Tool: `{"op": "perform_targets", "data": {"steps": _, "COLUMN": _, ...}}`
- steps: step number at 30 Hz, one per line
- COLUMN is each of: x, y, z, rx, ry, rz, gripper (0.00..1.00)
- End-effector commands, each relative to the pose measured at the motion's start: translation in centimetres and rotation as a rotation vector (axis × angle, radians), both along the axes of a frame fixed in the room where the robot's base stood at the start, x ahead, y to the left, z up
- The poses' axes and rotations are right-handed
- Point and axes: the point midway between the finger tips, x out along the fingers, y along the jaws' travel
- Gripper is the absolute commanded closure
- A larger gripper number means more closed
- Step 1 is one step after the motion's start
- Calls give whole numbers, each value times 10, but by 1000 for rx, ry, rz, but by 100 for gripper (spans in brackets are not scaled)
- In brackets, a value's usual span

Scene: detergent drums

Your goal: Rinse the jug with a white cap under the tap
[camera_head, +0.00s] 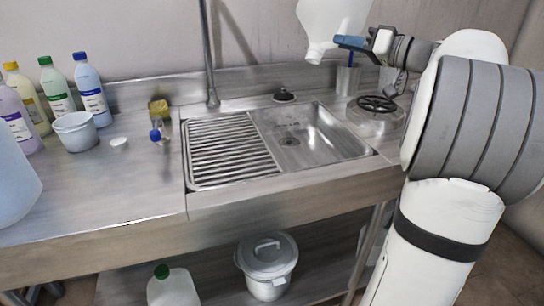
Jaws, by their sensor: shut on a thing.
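A white jug (333,24) is held high at the top of the view, above the back of the counter. Its upper part is cut off by the picture edge. It is tipped over, with its neck (315,54) pointing down and to the left; whether a cap is on is unclear. My gripper (350,42), with blue fingers, is shut on the jug at its right side. A tall metal pipe (208,55), which seems to be the tap, rises behind the sink; its top is out of view. The steel sink basin (325,142) lies below and appears empty.
A ribbed drainboard (222,150) adjoins the basin. Several capped bottles (90,88), a white pot (75,131), a small white disc (118,142) and a yellow sponge (158,108) are at left. A metal drum (377,112) stands right. A lidded bucket (267,262) is below.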

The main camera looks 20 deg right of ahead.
Motion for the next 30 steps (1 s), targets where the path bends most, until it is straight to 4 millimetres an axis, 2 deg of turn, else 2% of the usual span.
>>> {"op": "perform_targets", "data": {"steps": 30, "x": 0, "y": 0, "z": -1, "rx": -109, "ry": -81, "rz": 0, "gripper": 100}}
